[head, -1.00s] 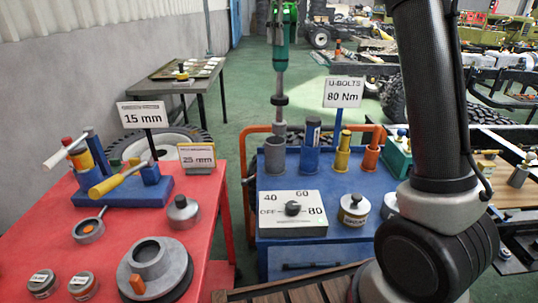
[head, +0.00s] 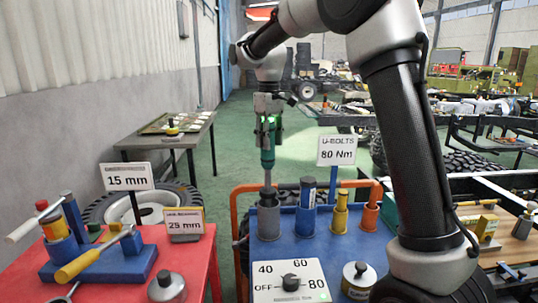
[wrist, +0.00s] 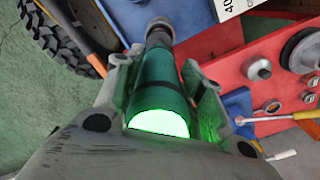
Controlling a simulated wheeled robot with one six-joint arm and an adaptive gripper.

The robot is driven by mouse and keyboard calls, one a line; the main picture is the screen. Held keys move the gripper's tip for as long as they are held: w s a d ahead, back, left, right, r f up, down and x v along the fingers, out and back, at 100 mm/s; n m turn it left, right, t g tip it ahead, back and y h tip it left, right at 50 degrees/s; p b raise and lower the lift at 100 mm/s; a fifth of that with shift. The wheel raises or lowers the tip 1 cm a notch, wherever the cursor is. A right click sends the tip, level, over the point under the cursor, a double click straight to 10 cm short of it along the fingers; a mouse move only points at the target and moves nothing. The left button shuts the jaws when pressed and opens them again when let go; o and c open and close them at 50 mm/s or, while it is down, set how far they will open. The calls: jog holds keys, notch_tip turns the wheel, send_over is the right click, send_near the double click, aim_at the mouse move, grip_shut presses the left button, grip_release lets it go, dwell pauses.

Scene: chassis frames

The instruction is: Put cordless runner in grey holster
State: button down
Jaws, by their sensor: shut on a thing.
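The cordless runner (head: 267,148), a green tool with a grey nose, hangs upright in my gripper (head: 268,115). Its green body also shows between the jaws in the wrist view (wrist: 165,80), with a bright green glow at its near end. My gripper is shut on it. The grey holster (head: 268,218) stands on the blue cart top directly below the tool. The runner's nose meets the holster's mouth, and its lower end seems to be inside; the depth is hidden.
Blue (head: 305,210), yellow (head: 340,213) and orange (head: 369,218) holsters stand in a row to the right. The U-BOLTS 80 Nm sign (head: 338,150) rises behind them. The dial box (head: 289,283) is in front. A red table (head: 200,262) stands left.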

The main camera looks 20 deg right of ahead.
aim_at(269, 153)
jog(key=shift+f, duration=2.4)
jog(key=c, duration=0.9)
grip_release()
